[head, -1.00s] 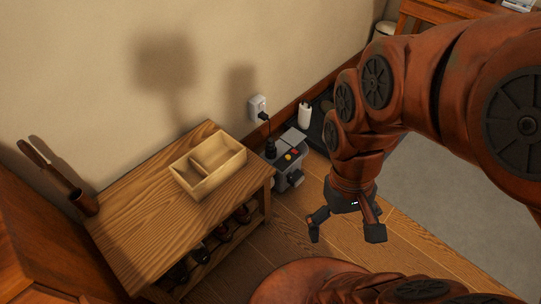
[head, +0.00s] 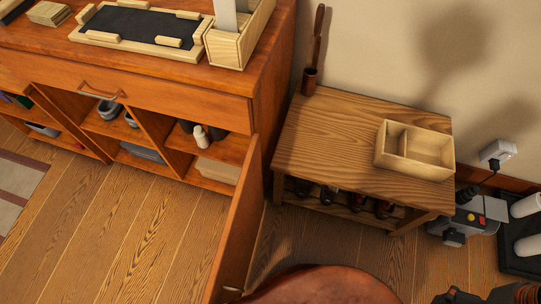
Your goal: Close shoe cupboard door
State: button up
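The wooden cupboard (head: 130,88) stands at the left in the head view, with its lower compartments open to the front. Its door (head: 241,215) is swung wide open, hinged near the cupboard's right front corner and reaching toward the bottom of the picture. A small pale handle (head: 232,289) shows low near the door's free end. Whether my gripper's fingers are open is not shown.
A low wooden bench (head: 330,140) with a divided box (head: 413,150) and a rack of bottles or shoes below stands right of the door. A grey device (head: 468,215) is beyond it. Wooden floor (head: 110,235) left of the door is clear.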

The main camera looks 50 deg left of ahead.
aim_at(228, 273)
jog(key=u, duration=1.9)
jog(key=k, duration=1.2)
jog(key=u, duration=1.65)
jog(key=i, duration=0.5)
jog(key=u, duration=0.05)
